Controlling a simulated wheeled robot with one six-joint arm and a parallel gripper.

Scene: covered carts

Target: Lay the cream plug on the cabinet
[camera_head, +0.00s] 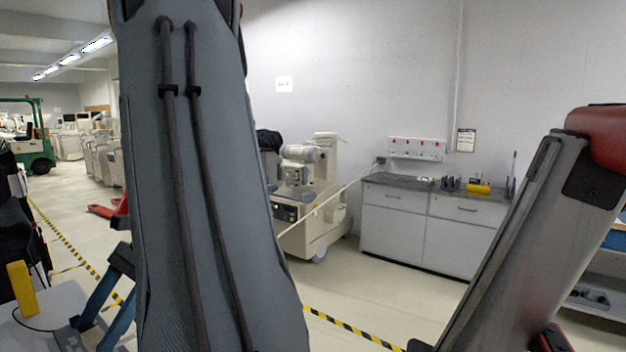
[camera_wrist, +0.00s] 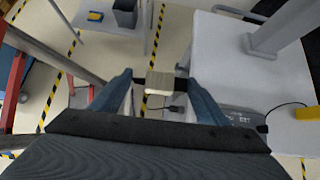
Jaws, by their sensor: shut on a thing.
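The cream plug (camera_wrist: 159,81) is a small pale block in the wrist view. My gripper (camera_wrist: 160,86) is shut on it, with its blue fingers on either side, and holds it above the floor. In the head view, blue parts of my gripper show at the lower left beside a white table; the plug is not discernible there. The cabinet (camera_head: 390,235), pale grey with a dark top (camera_head: 405,181), stands against the back wall in the head view, well away from my gripper. I cannot make it out in the wrist view.
Black items and a yellow object (camera_head: 478,188) occupy the cabinet top's right part; its left part looks mostly clear. A cream machine (camera_head: 315,205) stands left of the cabinet. Yellow-black tape (camera_head: 350,329) crosses the floor. A white table (camera_wrist: 225,60) lies close right of my gripper.

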